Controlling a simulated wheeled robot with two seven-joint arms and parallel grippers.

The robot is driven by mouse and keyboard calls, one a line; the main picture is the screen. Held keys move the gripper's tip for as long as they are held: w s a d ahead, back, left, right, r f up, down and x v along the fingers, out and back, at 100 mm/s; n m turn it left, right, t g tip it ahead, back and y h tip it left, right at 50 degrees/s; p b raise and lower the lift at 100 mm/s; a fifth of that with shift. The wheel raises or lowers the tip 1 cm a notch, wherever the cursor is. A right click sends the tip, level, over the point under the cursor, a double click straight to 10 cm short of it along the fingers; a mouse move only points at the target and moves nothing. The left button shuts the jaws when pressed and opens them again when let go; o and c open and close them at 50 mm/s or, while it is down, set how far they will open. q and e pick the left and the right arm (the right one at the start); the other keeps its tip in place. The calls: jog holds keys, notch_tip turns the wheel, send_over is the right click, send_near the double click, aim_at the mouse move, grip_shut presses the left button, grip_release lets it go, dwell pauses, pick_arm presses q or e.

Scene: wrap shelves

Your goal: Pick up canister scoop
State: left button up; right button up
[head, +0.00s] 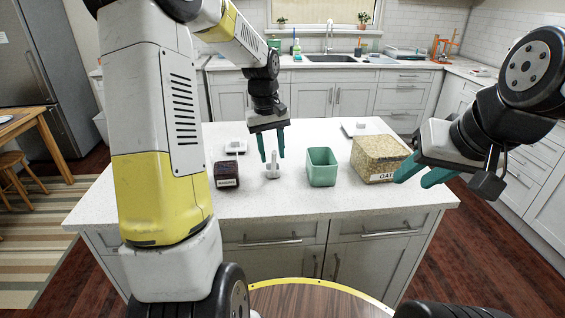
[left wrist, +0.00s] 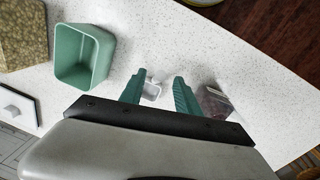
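A small white scoop (head: 272,173) stands on the light speckled island, between a dark canister (head: 227,174) and an open green canister (head: 321,167). My left gripper (head: 272,157) points down, open, just above the scoop. In the left wrist view the scoop (left wrist: 151,91) shows between the two green fingers, partly hidden by them and the gripper body. I cannot tell whether the fingers touch it. My right gripper (head: 422,173) is open and empty in the air at the right, near the oats canister (head: 377,160).
The green canister also shows in the left wrist view (left wrist: 84,56). White lids lie behind the canisters, one behind the dark canister (head: 235,146) and one behind the oats (head: 354,128). The island's front strip is clear. A sink counter runs along the back.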

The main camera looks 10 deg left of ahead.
aim_at(275, 163)
pick_arm(q)
jog(key=f, duration=0.5)
jog(key=shift+w+d, duration=0.1)
jog(key=shift+d, duration=0.3)
grip_shut()
dwell(1.0)
